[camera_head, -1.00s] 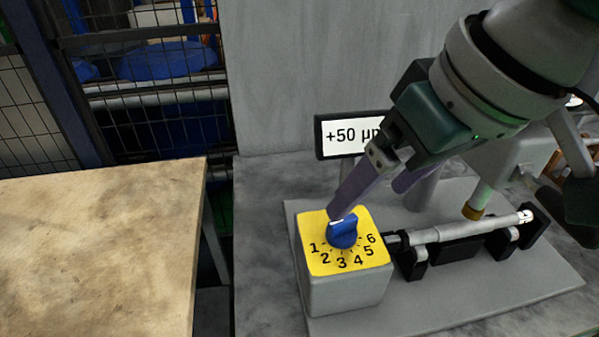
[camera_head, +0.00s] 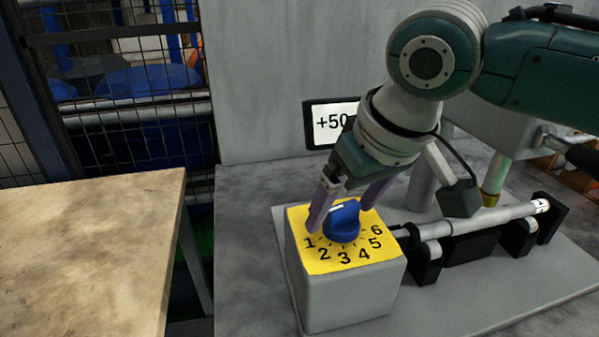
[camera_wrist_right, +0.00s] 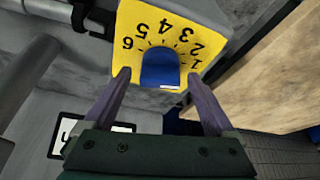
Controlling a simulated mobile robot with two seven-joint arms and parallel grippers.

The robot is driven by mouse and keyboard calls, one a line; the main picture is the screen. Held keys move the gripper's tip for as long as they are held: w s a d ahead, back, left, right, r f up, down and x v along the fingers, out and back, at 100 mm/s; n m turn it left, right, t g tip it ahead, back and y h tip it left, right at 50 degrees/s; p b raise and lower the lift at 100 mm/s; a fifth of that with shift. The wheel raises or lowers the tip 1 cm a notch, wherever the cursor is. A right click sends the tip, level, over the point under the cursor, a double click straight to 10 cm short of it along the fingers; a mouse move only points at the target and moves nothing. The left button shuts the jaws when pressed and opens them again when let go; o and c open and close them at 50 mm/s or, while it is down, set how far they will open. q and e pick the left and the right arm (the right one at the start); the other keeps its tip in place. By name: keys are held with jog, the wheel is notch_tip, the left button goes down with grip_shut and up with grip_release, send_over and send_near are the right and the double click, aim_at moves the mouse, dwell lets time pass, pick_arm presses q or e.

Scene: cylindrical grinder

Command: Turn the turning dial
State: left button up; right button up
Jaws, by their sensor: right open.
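The turning dial (camera_head: 342,221) is a blue knob on the yellow numbered top face (camera_head: 318,262) of a grey box. Its white mark points up and left, near the 1 side. My right gripper (camera_head: 346,208) is open, with its purple fingers on either side of the dial. The left finger is close to the dial near the 1, and the right finger is partly behind it. In the right wrist view the dial (camera_wrist_right: 160,68) lies between and beyond the two open fingertips (camera_wrist_right: 164,78). I cannot tell whether either finger touches it. My left gripper is not in view.
A wooden table (camera_head: 90,245) stands at the left, with a gap between.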

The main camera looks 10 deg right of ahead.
jog(key=shift+w+f, duration=0.2)
jog(key=shift+f, duration=0.15)
jog(key=shift+c, duration=0.3)
jog(key=c, duration=1.3)
jog(key=shift+o, duration=0.2)
